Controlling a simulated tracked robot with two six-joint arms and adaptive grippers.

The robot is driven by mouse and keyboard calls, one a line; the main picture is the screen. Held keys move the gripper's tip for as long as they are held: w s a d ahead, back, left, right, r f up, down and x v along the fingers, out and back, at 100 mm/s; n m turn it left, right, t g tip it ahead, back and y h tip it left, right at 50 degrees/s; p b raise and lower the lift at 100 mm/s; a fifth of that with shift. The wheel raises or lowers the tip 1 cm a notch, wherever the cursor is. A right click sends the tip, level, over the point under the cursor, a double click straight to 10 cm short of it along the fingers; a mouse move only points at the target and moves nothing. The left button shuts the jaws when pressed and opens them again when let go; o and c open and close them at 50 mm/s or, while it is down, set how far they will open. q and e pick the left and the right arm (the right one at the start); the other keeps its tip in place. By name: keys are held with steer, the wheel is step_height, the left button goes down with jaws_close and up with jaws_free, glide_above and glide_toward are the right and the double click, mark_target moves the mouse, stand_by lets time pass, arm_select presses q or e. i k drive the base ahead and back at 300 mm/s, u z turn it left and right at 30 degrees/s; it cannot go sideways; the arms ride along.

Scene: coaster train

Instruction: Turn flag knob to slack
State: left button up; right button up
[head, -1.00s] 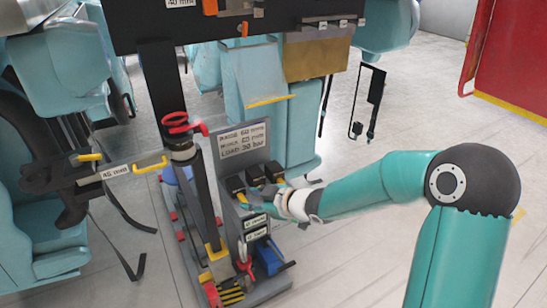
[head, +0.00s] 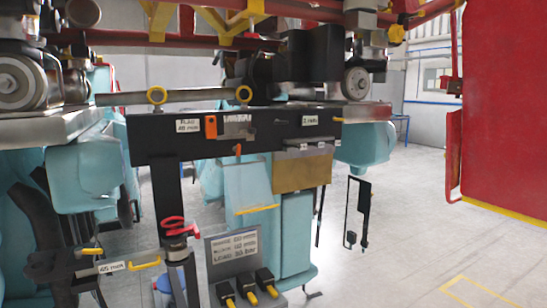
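The label reading FLAG (head: 187,126) sits on the black beam in the head view. Just right of it are an orange block (head: 210,127) and a pale, jagged-edged plate (head: 238,127). A small orange tab (head: 238,149) hangs under the beam. I cannot tell which part is the flag knob or how it is turned. Below, a grey sign (head: 232,246) stands behind several black blocks with yellow ends (head: 246,288), partly cut by the bottom edge. Neither gripper shows clearly; a small grey piece at the bottom edge is too unclear to name.
A red-handled part (head: 178,228) tops a post left of the sign. A bar labelled 45 mm (head: 112,267) is at lower left. A tan box (head: 302,172) hangs under the beam. Open floor lies right, before the red panel (head: 500,110).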

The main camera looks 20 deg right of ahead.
mark_target(237, 149)
steer(key=z, duration=0.35)
steer(key=k, duration=0.9)
steer(key=z, duration=0.05)
steer(key=i, duration=0.75)
steer(key=u, duration=0.8)
steer(key=i, duration=1.1)
steer(key=z, duration=0.45)
